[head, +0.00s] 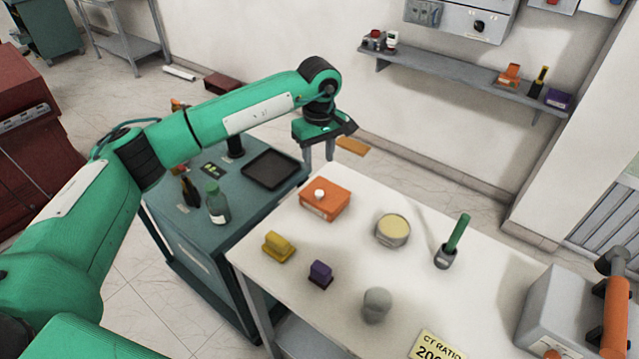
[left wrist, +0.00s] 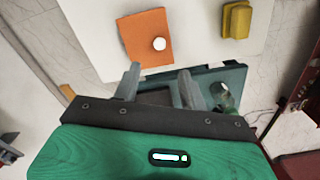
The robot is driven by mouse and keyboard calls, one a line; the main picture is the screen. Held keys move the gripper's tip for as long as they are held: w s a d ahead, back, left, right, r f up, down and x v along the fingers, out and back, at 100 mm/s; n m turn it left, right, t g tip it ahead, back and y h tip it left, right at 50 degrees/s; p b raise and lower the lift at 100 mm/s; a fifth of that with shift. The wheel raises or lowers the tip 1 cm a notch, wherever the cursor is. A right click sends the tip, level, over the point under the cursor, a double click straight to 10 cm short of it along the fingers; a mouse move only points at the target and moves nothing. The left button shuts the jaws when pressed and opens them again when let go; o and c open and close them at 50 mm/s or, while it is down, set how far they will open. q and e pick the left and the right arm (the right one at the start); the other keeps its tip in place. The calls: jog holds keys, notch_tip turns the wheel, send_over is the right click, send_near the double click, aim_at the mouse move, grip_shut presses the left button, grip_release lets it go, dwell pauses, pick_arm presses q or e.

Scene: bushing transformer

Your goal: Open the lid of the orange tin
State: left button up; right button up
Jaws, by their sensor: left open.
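The orange tin (head: 322,207) is a box-shaped tin with a white round knob (head: 319,194) on its lid. It sits at the far left part of the white table, and the lid looks closed. In the left wrist view the tin (left wrist: 140,35) is at the top, with its knob (left wrist: 159,43) in plain sight. My left gripper (head: 319,158) is open and empty, fingers pointing down, above and behind the tin in the head view. In the left wrist view its fingertips (left wrist: 158,72) are apart and do not hold the knob. My right gripper is not in view.
The white table (head: 300,258) also holds a yellow block (head: 278,246), a purple block (head: 320,274), a round tin (head: 392,230), a grey cylinder (head: 376,304) and a green-handled tool in a cup (head: 446,257). A teal cart (head: 200,240) with bottles and a black tray (head: 270,170) stands left.

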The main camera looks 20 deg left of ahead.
aim_at(319, 192)
pick_arm(q)
notch_tip(319, 192, down, 9)
jog(key=p, duration=0.3)
jog(key=shift+f, duration=0.8)
grip_shut()
